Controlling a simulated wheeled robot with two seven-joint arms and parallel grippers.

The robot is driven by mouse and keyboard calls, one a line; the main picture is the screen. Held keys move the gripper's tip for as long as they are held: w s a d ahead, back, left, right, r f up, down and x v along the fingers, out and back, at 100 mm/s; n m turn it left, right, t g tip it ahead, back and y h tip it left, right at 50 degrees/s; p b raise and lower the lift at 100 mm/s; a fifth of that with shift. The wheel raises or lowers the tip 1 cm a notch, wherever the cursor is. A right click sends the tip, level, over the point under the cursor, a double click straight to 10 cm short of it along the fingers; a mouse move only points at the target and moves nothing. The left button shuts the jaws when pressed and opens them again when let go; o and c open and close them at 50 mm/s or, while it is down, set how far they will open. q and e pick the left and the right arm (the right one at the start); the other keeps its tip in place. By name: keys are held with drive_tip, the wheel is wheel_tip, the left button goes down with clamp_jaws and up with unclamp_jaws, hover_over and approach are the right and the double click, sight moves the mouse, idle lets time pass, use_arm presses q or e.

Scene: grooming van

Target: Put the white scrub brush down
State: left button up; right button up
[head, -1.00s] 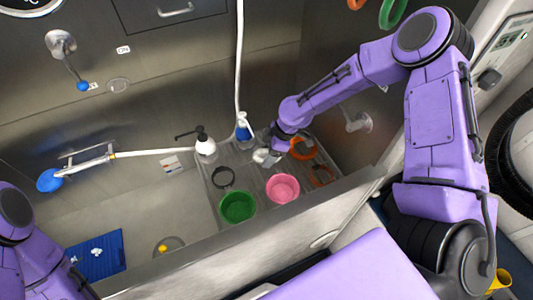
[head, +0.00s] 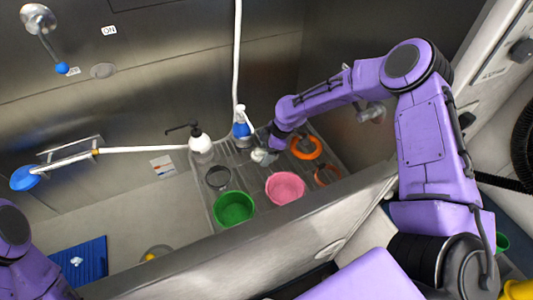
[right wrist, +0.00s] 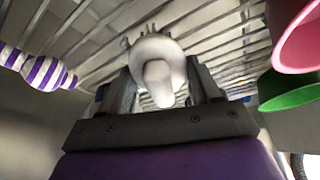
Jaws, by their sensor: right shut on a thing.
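The white scrub brush (right wrist: 158,72) is between the fingers of my right gripper (right wrist: 160,92) in the right wrist view, its rounded white end toward the camera. In the head view the brush (head: 262,156) is a small pale shape at the tip of my right gripper (head: 268,150), over the slatted rack (head: 243,172), behind the pink bowl. The gripper is shut on it. I cannot tell whether the brush touches the slats. My left arm shows at the lower left of the head view, but its gripper is out of frame.
A pump bottle (head: 201,145) and a blue bottle (head: 241,130) stand behind. A purple-striped thing (right wrist: 38,68) shows in the wrist view.

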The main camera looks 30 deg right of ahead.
drive_tip(key=o, duration=1.2)
drive_tip(key=shift+f, duration=0.15)
drive_tip(key=shift+r, duration=0.35)
drive_tip(key=b+v, duration=0.1)
drive_tip(key=v, duration=1)
drive_tip(key=shift+d+r+b, duration=0.2)
drive_tip(key=shift+r+b, duration=0.1)
drive_tip(key=shift+b, duration=0.05)
